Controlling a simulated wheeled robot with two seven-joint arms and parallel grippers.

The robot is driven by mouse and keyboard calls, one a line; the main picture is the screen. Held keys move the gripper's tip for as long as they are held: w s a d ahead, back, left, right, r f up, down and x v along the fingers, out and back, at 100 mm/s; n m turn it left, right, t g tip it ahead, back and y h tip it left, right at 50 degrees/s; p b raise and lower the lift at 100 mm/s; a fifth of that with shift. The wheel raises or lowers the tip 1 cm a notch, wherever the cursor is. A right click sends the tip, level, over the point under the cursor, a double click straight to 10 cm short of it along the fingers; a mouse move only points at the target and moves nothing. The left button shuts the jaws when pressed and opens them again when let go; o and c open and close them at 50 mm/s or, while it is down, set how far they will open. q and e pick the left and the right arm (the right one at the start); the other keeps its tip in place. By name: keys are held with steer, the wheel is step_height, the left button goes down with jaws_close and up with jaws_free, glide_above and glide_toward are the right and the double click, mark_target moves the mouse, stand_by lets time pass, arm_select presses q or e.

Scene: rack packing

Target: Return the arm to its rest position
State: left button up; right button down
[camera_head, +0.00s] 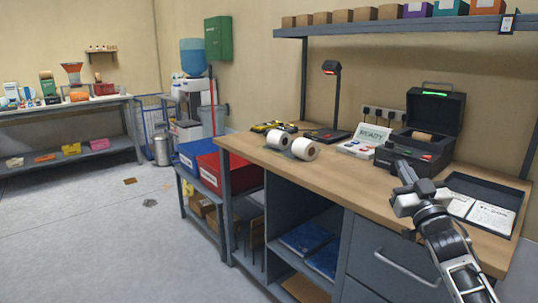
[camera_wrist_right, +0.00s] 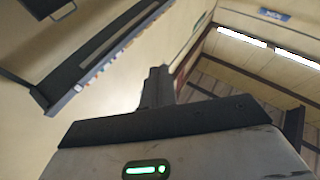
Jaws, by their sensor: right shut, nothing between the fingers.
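My right arm comes in from the lower right in the head view, over the right part of the wooden workbench (camera_head: 330,175). Its gripper (camera_head: 403,172) points up and away in front of the black label printer (camera_head: 425,140). The fingers are shut and empty. In the right wrist view the shut gripper (camera_wrist_right: 157,88) points up toward the wall and ceiling, with nothing held. My left gripper is in neither view.
A black tray (camera_head: 518,226) with papers lies right of my arm. A sign box (camera_head: 366,140), paper rolls (camera_head: 303,149) and a lamp (camera_head: 330,70) stand on the bench. A shelf (camera_head: 400,25) with boxes hangs above. Blue and red bins (camera_head: 212,172) stand left.

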steer(key=w+d+f+g+h, duration=0.1)
steer(key=d+f+g+h, duration=0.3)
steer(key=f+g, duration=0.5)
steer(key=s+a+f+y, duration=0.1)
steer(key=s+a+f, duration=0.3)
steer(key=f, duration=0.3)
steer(key=s+a+f+y, duration=0.1)
steer(key=s+a+f, duration=0.35)
steer(key=f, duration=0.25)
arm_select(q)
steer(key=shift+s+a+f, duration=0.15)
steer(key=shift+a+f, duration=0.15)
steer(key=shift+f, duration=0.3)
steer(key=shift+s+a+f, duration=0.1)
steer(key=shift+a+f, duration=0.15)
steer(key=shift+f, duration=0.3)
arm_select(e)
steer(key=s+a+f+g+y, duration=0.1)
steer(key=s+a+f, duration=0.2)
steer(key=s, duration=0.6)
steer(key=s+a+f+g+y, duration=0.1)
steer(key=s+a+f, duration=0.2)
steer(key=s, duration=0.7)
steer(key=s+a+f+g+y, duration=0.1)
steer(key=s+a+f, duration=0.2)
steer(key=s+a, duration=0.3)
steer(key=s, duration=0.4)
steer(key=shift+a+m+y, duration=0.3)
steer(key=shift+a, duration=0.1)
